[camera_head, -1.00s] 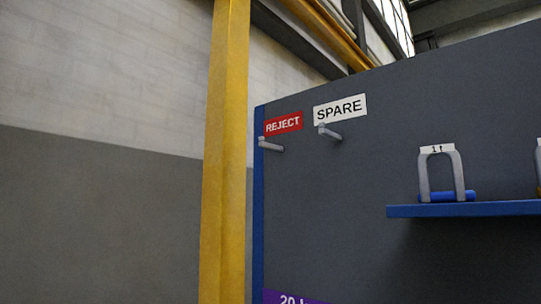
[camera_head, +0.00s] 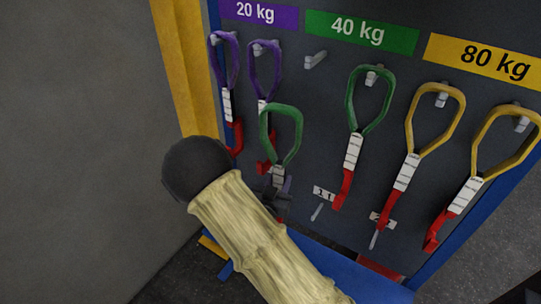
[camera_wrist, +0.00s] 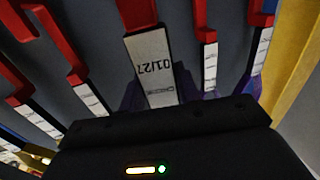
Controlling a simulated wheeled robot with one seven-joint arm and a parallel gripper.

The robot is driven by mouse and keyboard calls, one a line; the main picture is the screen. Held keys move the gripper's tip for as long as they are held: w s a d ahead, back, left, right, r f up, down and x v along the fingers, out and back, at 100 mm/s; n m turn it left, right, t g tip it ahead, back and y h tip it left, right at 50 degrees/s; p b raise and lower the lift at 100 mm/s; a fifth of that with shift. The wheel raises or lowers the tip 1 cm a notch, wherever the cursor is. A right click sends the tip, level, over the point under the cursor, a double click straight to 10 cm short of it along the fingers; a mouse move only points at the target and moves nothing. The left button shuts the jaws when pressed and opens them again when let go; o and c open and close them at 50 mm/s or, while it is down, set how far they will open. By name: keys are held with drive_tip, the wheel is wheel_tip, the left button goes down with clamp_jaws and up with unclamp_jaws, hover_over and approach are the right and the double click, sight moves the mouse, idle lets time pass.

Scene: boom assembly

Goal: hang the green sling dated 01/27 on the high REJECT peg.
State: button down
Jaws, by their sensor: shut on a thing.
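The held green sling (camera_head: 283,130) stands upright in front of the board, its loop up, apart from any peg. Its white tag, reading 01/27, shows in the wrist view (camera_wrist: 155,68), with a red part beyond it. My gripper (camera_head: 278,196) is shut on the sling at its lower part, and my forearm hides some of what is below. The dark gripper body also fills the lower wrist view (camera_wrist: 165,128). The high REJECT peg is outside both current views.
Two purple slings (camera_head: 232,62) hang left and behind the held sling. An empty peg (camera_head: 316,60) is near the 40 kg label (camera_head: 361,33). Another green sling (camera_head: 351,120) and two yellow slings (camera_head: 410,135) hang to the right. A yellow post (camera_head: 186,70) borders the board's left side.

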drive_tip(key=s+d+f+n+y, duration=0.1)
drive_tip(key=d+f+y, duration=0.1)
drive_tip(key=f, duration=0.5)
drive_tip(key=s+d+f+n+t+y, duration=0.1)
drive_tip(key=d+f+n+y, duration=0.1)
drive_tip(key=f, duration=0.5)
drive_tip(key=s+d+f+n+y, duration=0.1)
drive_tip(key=s+d+f+y, duration=0.1)
drive_tip(key=d+f, duration=0.3)
wheel_tip(320, 180, down, 3)
drive_tip(key=shift+r+n+t+y, duration=0.15)
drive_tip(key=shift+n+t+y, duration=0.2)
drive_tip(key=shift+y, duration=0.35)
drive_tip(key=shift+d, duration=0.15)
